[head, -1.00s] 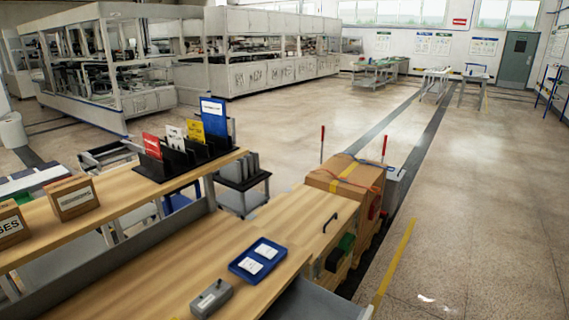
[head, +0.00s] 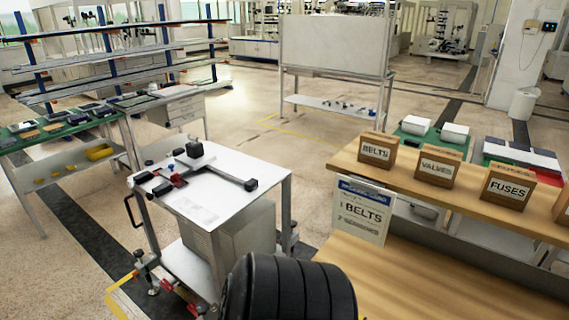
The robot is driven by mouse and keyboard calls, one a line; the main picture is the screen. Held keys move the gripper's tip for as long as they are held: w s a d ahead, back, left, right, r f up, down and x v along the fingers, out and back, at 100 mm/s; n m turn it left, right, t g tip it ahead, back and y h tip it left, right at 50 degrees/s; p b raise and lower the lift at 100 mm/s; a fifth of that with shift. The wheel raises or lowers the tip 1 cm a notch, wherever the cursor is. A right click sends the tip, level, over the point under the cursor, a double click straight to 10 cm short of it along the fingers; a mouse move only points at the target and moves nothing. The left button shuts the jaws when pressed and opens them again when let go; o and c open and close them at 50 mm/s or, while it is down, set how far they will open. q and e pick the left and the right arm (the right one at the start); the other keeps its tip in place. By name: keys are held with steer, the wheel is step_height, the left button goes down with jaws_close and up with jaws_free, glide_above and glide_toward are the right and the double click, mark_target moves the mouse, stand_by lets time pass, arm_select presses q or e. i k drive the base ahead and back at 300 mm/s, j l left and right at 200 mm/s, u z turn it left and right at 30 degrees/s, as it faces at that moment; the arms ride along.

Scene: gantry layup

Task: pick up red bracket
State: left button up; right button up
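No piece stands out clearly as a red bracket. A small red part (head: 179,180) sits among black parts on the top of a white wheeled cart (head: 215,213), left of centre in the head view. It is too small to tell whether it is a bracket. More red bits (head: 138,253) show low on the cart's front left side. Neither of my grippers is in view.
A wooden bench with a shelf (head: 400,174) stands at right, bearing boxes labelled BELTS (head: 377,150), VALVES (head: 440,163) and FUSES (head: 508,186). A paper sign (head: 362,212) hangs at its end. A green-topped bench (head: 50,137) stands left. Open floor lies behind the cart.

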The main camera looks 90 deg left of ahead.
mark_target(174, 178)
steer(key=u, duration=3.55)
steer(key=i+j+z, duration=0.15)
steer(key=z, duration=0.3)
steer(key=i+j+z, duration=0.15)
steer(key=z, duration=0.3)
steer(key=i+j+z, duration=0.1)
steer(key=j+z, duration=0.25)
steer(key=z, duration=0.15)
steer(key=j+z, duration=0.25)
steer(key=z, duration=0.2)
